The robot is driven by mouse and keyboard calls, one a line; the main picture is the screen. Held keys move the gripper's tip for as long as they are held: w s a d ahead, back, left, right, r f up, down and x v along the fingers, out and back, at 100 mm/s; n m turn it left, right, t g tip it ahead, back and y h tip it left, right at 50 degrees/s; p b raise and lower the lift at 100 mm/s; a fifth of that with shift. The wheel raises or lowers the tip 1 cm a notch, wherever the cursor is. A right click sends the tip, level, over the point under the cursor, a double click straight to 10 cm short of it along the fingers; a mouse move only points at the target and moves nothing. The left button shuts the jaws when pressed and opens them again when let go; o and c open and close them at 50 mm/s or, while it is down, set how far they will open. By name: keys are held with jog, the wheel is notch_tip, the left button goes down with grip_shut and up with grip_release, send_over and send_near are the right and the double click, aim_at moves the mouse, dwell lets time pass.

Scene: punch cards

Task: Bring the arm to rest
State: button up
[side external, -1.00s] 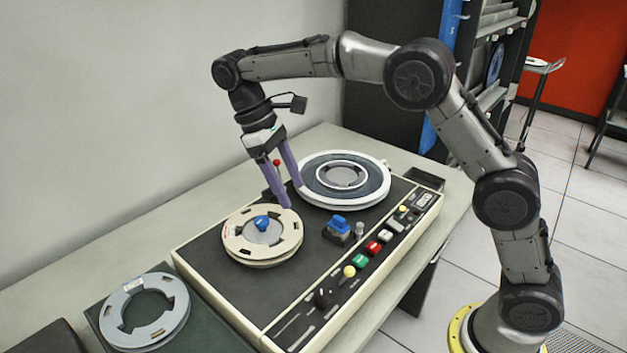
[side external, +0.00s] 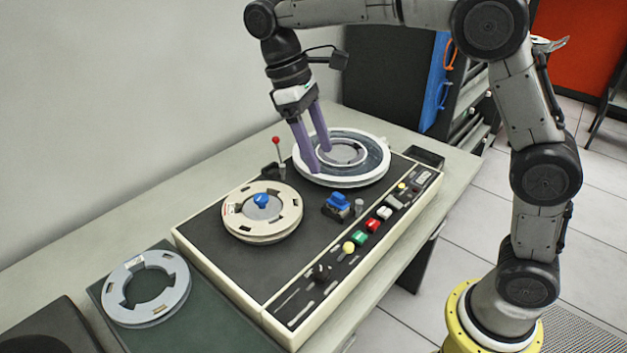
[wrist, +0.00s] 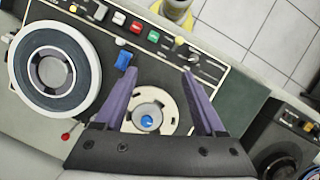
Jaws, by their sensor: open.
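My gripper (side external: 318,160) is open, with two purple fingers and nothing between them. In the wrist view the open gripper (wrist: 163,75) frames the cream reel (wrist: 170,102) with a blue hub knob (wrist: 147,122), well below the fingers. The cream reel also shows in the side view (side external: 285,212), mounted on the deck. My arm is raised and bent above the table.
The black-topped deck (side external: 215,240) carries a blue switch (side external: 337,203), coloured buttons and a red-tipped lever (side external: 276,141). A loose grey reel (side external: 172,298) lies on a green mat (side external: 205,325) at left. A wall stands behind the table.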

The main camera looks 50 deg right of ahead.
jog(key=s+d+r+m+t+y, duration=0.1)
jog(key=s+d+r+t, duration=0.15)
jog(key=s, duration=0.35)
jog(key=s+d+r+m+t, duration=0.1)
jog(key=s+d+r, duration=0.25)
jog(key=s, duration=0.25)
jog(key=s+f+m+t, duration=0.2)
jog(key=s+f+t, duration=0.3)
jog(key=s+f, duration=0.3)
jog(key=shift+s+d+t+y, duration=0.2)
jog(key=shift+t+y, duration=0.1)
jog(key=shift+t, duration=0.05)
